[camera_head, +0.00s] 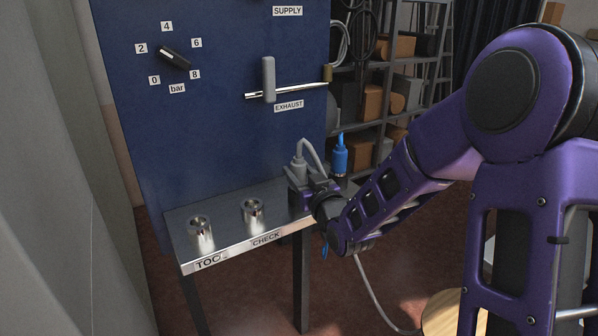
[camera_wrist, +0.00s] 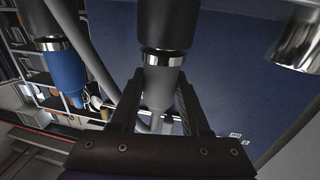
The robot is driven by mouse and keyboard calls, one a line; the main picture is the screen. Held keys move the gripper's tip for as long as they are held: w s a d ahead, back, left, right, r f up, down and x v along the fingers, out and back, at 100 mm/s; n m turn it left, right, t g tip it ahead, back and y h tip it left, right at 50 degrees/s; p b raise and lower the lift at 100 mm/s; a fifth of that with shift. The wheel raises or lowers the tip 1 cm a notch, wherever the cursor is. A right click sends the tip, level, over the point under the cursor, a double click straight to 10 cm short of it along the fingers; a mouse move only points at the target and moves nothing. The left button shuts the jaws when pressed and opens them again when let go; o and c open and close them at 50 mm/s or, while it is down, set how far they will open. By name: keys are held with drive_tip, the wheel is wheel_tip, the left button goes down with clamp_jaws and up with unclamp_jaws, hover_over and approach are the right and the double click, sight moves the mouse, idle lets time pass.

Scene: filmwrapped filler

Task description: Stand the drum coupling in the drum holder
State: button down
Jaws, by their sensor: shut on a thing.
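My gripper (camera_head: 304,186) is shut on a grey coupling (camera_head: 298,166), which stands roughly upright over the far right end of the bench. In the wrist view the fingers close on both sides of the grey coupling's body (camera_wrist: 160,88), next to a metal ring and a dark end section. A grey hose loops from its top. No label shows which coupling is the drum one. Two shiny metal cup holders, a left one (camera_head: 200,230) and a right one (camera_head: 252,210), stand empty-looking on the bench. No drum label is readable.
A blue coupling (camera_head: 339,157) stands close to the right of the grey one; it also shows in the wrist view (camera_wrist: 66,71). The metal bench (camera_head: 225,252) carries partly readable front labels. A blue panel (camera_head: 220,130) with a valve handle (camera_head: 268,80) rises behind.

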drive_tip(key=shift+c, duration=1.5)
unclamp_jaws()
drive_tip(key=shift+s+f, duration=0.1)
